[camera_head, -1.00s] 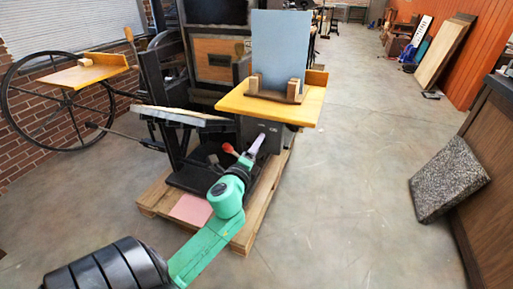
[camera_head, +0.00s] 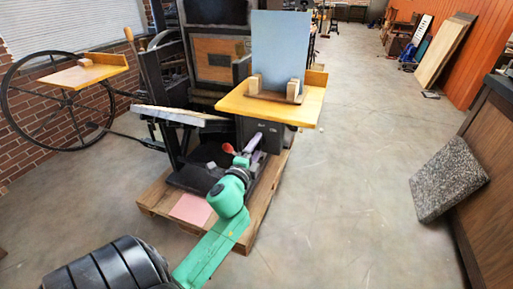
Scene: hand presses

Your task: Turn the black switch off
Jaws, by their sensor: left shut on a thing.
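My left gripper (camera_head: 254,143) reaches in on its green arm from the lower left. Its narrow purple-grey end is against the front of the dark grey box (camera_head: 275,138) on the hand press, under the yellow board. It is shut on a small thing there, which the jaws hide. I cannot make out the black switch apart from the dark box and the gripper. A red knob (camera_head: 228,148) shows just left of the gripper, apart from it. My right gripper is not in view.
The yellow board (camera_head: 230,103) with a grey upright plate (camera_head: 277,45) juts out above the gripper. The press stands on a wooden pallet (camera_head: 262,213). A spoked wheel (camera_head: 20,120) is at left. Open floor lies to the right, before a speckled block (camera_head: 448,180).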

